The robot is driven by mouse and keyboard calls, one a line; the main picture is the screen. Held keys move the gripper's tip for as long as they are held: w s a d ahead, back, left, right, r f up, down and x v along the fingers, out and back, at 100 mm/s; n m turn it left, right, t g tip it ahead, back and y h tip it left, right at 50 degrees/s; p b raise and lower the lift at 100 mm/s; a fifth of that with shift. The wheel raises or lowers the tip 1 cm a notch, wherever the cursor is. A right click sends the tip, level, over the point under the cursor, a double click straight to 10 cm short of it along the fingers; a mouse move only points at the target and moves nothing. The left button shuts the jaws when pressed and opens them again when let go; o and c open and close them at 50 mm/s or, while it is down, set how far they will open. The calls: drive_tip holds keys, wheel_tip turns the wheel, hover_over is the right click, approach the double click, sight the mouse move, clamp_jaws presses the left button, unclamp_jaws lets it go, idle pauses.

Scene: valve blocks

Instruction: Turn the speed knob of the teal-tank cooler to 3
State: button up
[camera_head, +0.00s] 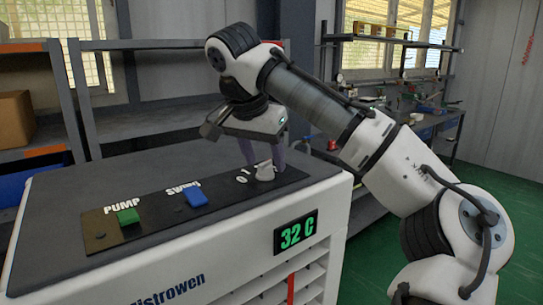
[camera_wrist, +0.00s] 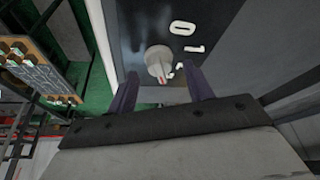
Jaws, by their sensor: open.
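The cooler (camera_head: 120,180) has a dark top and white sides, with a black control strip (camera_head: 150,222) on top. No teal tank is visible. The pale round speed knob (camera_head: 265,172) stands at the strip's right end and shows in the wrist view (camera_wrist: 157,60) with a red mark on its lower edge. Numerals 0 and 1 are legible beside it; others near the mark are partly hidden. My gripper (camera_head: 262,160) is open above the knob, pointing down. In the wrist view its dark fingertips (camera_wrist: 160,71) lie on either side of the knob's lower part; contact is unclear.
A green PUMP button (camera_head: 128,216) and a blue SWING button (camera_head: 196,197) sit on the strip left of the knob. A green 32 C display (camera_head: 296,232) is on the cooler's front. Shelves with a cardboard box (camera_head: 15,118) stand behind.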

drive_tip(key=shift+f, duration=0.25)
drive_tip(key=c, duration=1)
drive_tip(key=shift+o, duration=0.2)
